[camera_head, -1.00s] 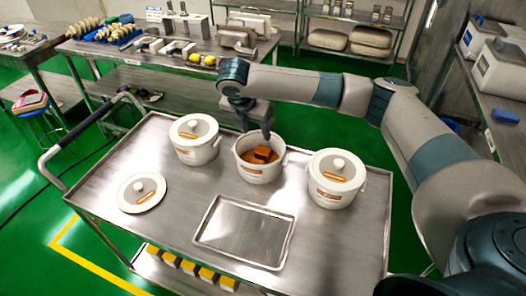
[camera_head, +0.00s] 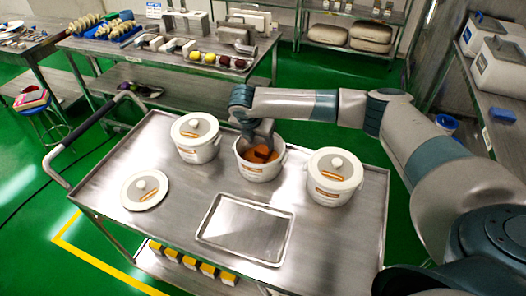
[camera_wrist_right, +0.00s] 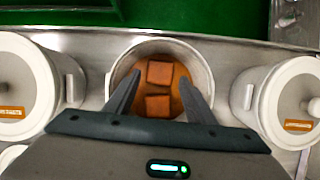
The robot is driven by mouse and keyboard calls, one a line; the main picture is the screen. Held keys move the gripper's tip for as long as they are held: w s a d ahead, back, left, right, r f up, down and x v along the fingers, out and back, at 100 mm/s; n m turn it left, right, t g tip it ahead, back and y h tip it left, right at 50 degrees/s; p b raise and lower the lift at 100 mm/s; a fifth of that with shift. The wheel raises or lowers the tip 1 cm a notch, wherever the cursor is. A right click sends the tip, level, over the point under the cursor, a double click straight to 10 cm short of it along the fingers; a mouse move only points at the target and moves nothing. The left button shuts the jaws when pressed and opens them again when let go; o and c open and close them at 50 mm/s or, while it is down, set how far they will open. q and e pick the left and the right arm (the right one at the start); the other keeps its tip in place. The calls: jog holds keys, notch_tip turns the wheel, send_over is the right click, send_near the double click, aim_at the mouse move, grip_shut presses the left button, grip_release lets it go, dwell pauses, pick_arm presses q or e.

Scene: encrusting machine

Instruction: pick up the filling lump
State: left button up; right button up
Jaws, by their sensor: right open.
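The filling lumps are brown-orange blocks inside the open white pot (camera_head: 259,172) in the middle of the cart. In the right wrist view two lumps show, an upper lump (camera_wrist_right: 160,73) and a lower lump (camera_wrist_right: 158,105), on orange filling. My right gripper (camera_wrist_right: 158,92) points down into the pot. Its two fingers are apart, one on each side of the lumps, with gaps visible between. In the head view the gripper (camera_head: 262,148) partly hides the lumps. My left gripper is out of view.
Lidded white pots stand close on the left (camera_head: 195,140) and right (camera_head: 334,178) of the open pot. A loose lid (camera_head: 145,189) and an empty metal tray (camera_head: 243,228) lie on the cart top (camera_head: 335,235). A table with tools stands behind.

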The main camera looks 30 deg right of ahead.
aim_at(263, 149)
jog(key=shift+d+f+p, duration=0.2)
jog(key=shift+f+p, duration=0.35)
jog(key=shift+f, duration=0.1)
jog(key=shift+p+x, duration=0.5)
jog(key=shift+x, duration=0.65)
jog(key=shift+w+d+f, duration=0.1)
jog(key=shift+w+f, duration=0.1)
jog(key=shift+f, duration=0.45)
jog(key=shift+c, duration=0.6)
jog(key=c, duration=0.8)
